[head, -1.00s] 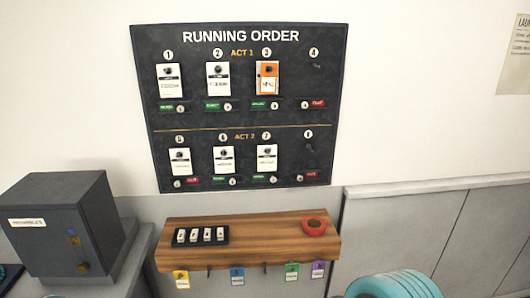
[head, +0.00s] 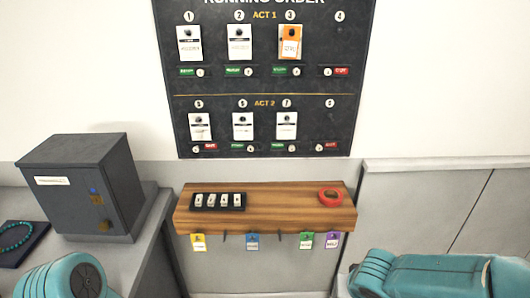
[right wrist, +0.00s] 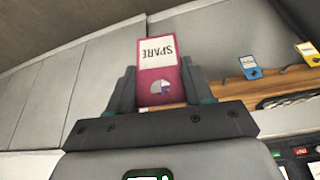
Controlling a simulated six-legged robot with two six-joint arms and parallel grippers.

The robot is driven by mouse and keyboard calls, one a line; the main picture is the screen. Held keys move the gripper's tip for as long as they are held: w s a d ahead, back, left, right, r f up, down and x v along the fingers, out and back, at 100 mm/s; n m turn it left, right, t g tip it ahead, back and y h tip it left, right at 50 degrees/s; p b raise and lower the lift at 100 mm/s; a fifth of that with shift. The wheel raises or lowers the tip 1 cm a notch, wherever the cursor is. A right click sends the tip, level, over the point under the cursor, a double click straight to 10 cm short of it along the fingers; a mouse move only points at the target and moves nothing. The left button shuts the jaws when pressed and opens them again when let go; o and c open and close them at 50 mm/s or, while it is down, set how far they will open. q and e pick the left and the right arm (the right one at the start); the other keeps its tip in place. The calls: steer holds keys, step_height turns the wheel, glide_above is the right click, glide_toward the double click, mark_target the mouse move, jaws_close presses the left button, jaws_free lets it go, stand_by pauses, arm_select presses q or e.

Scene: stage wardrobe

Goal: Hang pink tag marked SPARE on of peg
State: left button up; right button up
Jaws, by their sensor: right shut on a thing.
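The pink tag (right wrist: 155,55) marked SPARE is in my right gripper (right wrist: 163,85) in the right wrist view. The fingers are shut on it, and its lettering appears upside down. Under the front edge of the wooden shelf (head: 265,225) is a row of pegs. A bare peg (head: 224,237) shows between the yellow tag (head: 198,242) and the blue tag (head: 252,242). Another bare peg (head: 279,238) shows between the blue tag and the green tag (head: 306,240). A purple tag (head: 332,240) hangs at the right end. My left gripper is out of view.
The shelf bears a black tray (head: 218,208) of small white pieces and a red ring (head: 330,197). The RUNNING ORDER board (head: 265,82) hangs above. A grey box (head: 75,185) and a necklace on a dark pad (head: 20,238) stand at the left.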

steer(key=shift+d+n, duration=0.1)
steer(key=shift+n, duration=0.4)
steer(key=shift+m, duration=0.5)
steer(key=w+a+f+m+h, duration=0.1)
steer(key=w+a+f+m, duration=0.1)
steer(key=a+f, duration=0.2)
step_height(320, 180, down, 2)
steer(key=shift+w+a+f+m+p, duration=0.1)
steer(key=shift+w+a+m+p, duration=0.2)
steer(key=shift+a+p, duration=0.1)
steer(key=s+a+f+n, duration=0.1)
steer(key=a+f, duration=0.1)
steer(key=s+a+f+n+y, duration=0.1)
steer(key=s+a+f, duration=0.1)
steer(key=a+f, duration=0.1)
steer(key=s+a+f+n+p, duration=0.1)
steer(key=a+f, duration=0.2)
steer(key=shift+s+a+n, duration=0.2)
steer(key=shift+s+n, duration=0.2)
steer(key=shift+s+a, duration=0.2)
steer(key=shift+a, duration=0.1)
